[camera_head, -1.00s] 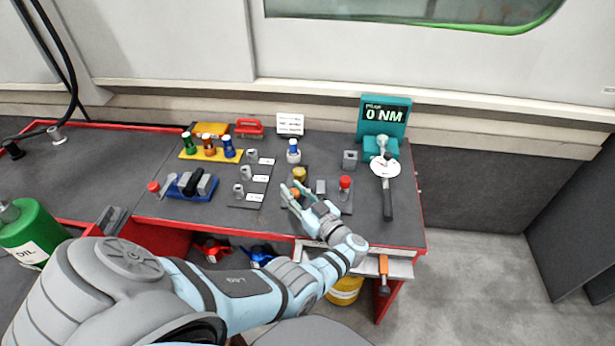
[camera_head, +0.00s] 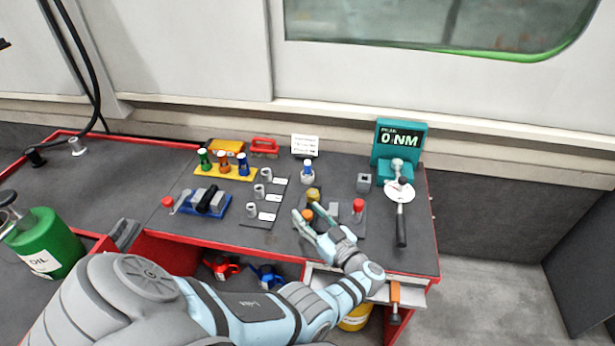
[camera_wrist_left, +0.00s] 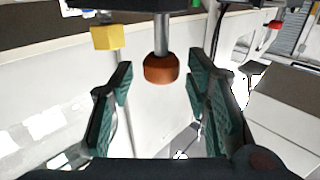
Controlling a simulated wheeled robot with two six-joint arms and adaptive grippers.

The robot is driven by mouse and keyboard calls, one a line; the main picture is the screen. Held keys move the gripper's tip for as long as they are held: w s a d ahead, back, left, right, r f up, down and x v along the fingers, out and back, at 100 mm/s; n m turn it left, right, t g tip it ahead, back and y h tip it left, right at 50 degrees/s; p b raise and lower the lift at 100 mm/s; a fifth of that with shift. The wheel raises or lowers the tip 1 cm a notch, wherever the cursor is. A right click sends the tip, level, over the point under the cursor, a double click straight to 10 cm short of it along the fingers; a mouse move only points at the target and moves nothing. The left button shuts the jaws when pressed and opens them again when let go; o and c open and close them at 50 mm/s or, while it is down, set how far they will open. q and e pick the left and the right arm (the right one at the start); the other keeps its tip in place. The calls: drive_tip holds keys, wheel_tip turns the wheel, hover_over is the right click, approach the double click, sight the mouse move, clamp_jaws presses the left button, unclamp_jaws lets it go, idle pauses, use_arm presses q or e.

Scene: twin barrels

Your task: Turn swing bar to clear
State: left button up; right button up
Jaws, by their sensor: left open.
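My left gripper (camera_head: 308,211) is open over the dark fixture plate (camera_head: 343,229) near the bench's front edge. An orange knob (camera_head: 307,215) shows between its fingers. The left wrist view shows an orange-brown knob (camera_wrist_left: 161,69) on a grey rod between the open fingers (camera_wrist_left: 161,100), with a gap on both sides. A yellow block (camera_wrist_left: 107,37) is beside it. In the head view a yellow knob (camera_head: 313,194) stands just behind the gripper. I cannot tell which part is the swing bar; the hand hides part of the fixture. My right gripper is not in view.
A red knob (camera_head: 358,206) and a grey block (camera_head: 332,208) stand right of the fingers. A teal torque display (camera_head: 399,141) reads 0 NM, with a black-handled wrench (camera_head: 401,225) in front. An orange handle (camera_head: 394,293) hangs at the bench front. Labelled sockets (camera_head: 259,191) stand left.

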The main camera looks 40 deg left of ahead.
use_arm(q)
drive_tip(key=v, duration=0.6)
drive_tip(key=shift+d, duration=0.15)
drive_tip(key=shift+s, duration=0.1)
